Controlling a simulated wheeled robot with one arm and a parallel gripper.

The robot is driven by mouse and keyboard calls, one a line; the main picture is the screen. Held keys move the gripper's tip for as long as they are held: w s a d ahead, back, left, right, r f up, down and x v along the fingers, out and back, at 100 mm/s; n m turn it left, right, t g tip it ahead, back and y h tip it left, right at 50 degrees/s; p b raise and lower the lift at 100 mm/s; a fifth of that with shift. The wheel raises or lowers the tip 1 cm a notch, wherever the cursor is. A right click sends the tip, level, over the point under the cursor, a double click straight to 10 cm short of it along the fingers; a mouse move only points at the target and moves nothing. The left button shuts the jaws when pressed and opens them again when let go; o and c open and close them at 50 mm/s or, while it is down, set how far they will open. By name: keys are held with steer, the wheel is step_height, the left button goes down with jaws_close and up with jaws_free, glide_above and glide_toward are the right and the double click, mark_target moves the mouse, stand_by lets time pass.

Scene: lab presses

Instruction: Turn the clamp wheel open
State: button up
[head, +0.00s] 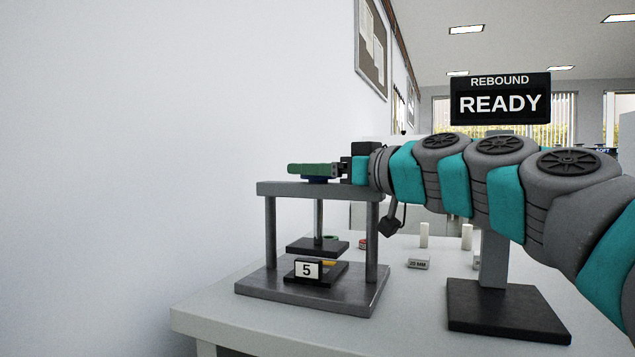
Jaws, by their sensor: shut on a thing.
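A grey bench press (318,188) stands at the left of the table, with a flat top beam on posts. My gripper (308,169) reaches in from the right, with a green finger lying level over the wheel. It is shut on the wheel. Below the beam a spindle (318,217) carries a dark upper plate (317,245). A lower dark block with a "5" label (307,270) sits under it, and a bit of yellow shows between them.
A display (500,99) reading "REBOUND READY" stands on a dark-based post (505,310) at the right. A "20 MM" block (418,263), white cylinders (424,235) and a small red ring (363,244) are on the table (215,318). A white wall is close on the left.

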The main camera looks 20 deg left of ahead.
steer(key=shift+n+g+b, duration=0.35)
steer(key=shift+n+g, duration=0.05)
steer(key=shift+g, duration=0.2)
steer(key=shift+s, duration=0.1)
steer(key=o, duration=1.3)
steer(key=shift+b+v, duration=0.35)
steer(key=shift+v, duration=3.55)
steer(key=shift+f, duration=0.2)
